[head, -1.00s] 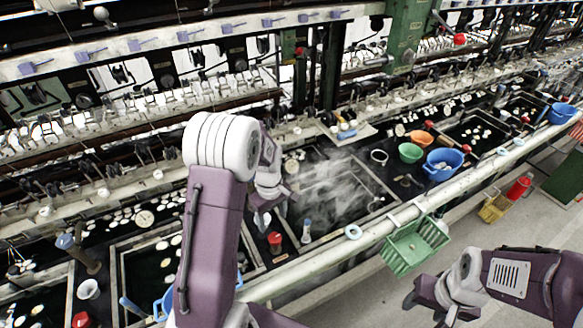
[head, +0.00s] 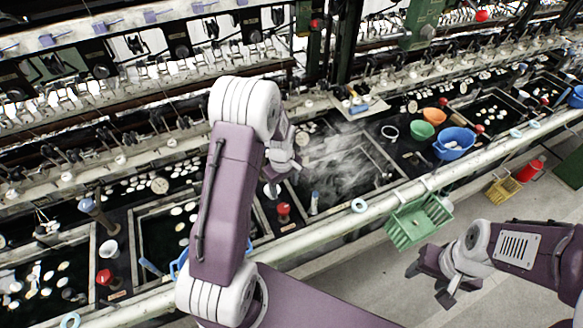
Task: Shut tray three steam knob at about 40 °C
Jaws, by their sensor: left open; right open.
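A red steam knob (head: 284,209) stands on the front ledge beside the steaming basin (head: 388,180). A second red knob (head: 104,277) is at the lower left, by another basin. I cannot read which knob belongs to tray three. A slim white and blue upright piece (head: 314,202), perhaps a thermometer, stands right of the nearer knob; no reading is legible. My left gripper (head: 271,184) is open and empty, just above and left of the nearer knob, apparently not touching it. My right gripper (head: 430,283) is open and empty over the floor at the lower right.
A pale pipe rail (head: 330,230) runs along the basin front, with a green basket (head: 408,222) hanging from it. Steam partly veils the basin.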

